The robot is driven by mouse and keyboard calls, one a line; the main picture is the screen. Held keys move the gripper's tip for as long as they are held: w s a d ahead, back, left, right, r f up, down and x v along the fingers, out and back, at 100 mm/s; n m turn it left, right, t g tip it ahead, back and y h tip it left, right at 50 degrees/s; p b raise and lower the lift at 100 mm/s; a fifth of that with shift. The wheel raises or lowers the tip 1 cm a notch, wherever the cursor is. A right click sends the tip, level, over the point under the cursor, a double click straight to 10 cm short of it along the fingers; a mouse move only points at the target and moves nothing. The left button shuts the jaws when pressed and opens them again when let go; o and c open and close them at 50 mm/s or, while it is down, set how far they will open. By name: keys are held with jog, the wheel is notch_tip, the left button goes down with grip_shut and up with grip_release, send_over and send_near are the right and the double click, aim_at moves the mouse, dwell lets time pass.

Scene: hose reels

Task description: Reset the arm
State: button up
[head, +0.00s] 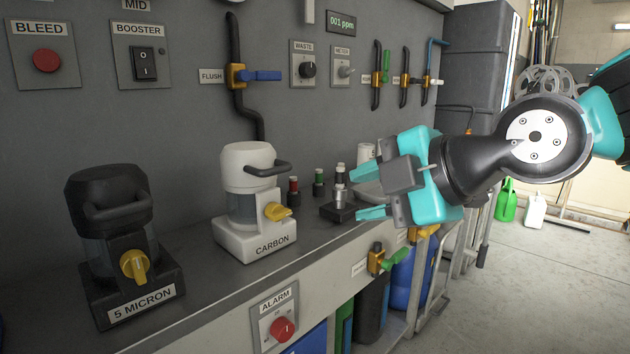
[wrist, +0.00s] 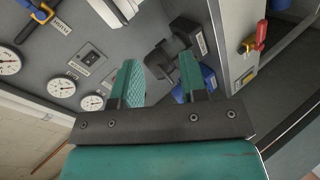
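My arm reaches in from the right in the head view. My gripper (head: 362,193) is at its left end, pointing left above the back part of the grey counter (head: 190,270). In the wrist view, my gripper (wrist: 160,75) shows two teal fingers standing apart, with nothing held between them. Behind the fingers is a dark housing (wrist: 160,62), seen at a tilt. In the head view the gripper partly hides a small metal fitting on a black block (head: 341,213) and the items behind it.
A white CARBON housing (head: 247,190) and a black 5 MICRON housing (head: 108,230) stand on the counter. The wall panel carries a FLUSH valve with a blue handle (head: 260,76). A green-handled valve (head: 390,262) juts from the counter front. Open floor (head: 545,270) lies at right.

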jog(key=s+d+f+m+g+h, duration=0.2)
jog(key=s+f+m+g, duration=0.2)
jog(key=s+f+m, duration=0.3)
jog(key=s+d+f+m+g+h, duration=0.25)
jog(key=s+f+m+g, duration=0.25)
jog(key=s+m, duration=0.35)
notch_tip(320, 180, up, 26)
jog(key=p, duration=2.6)
jog(key=shift+s+d+r+p, duration=0.15)
jog(key=shift+p, duration=0.25)
jog(key=shift+o, duration=0.2)
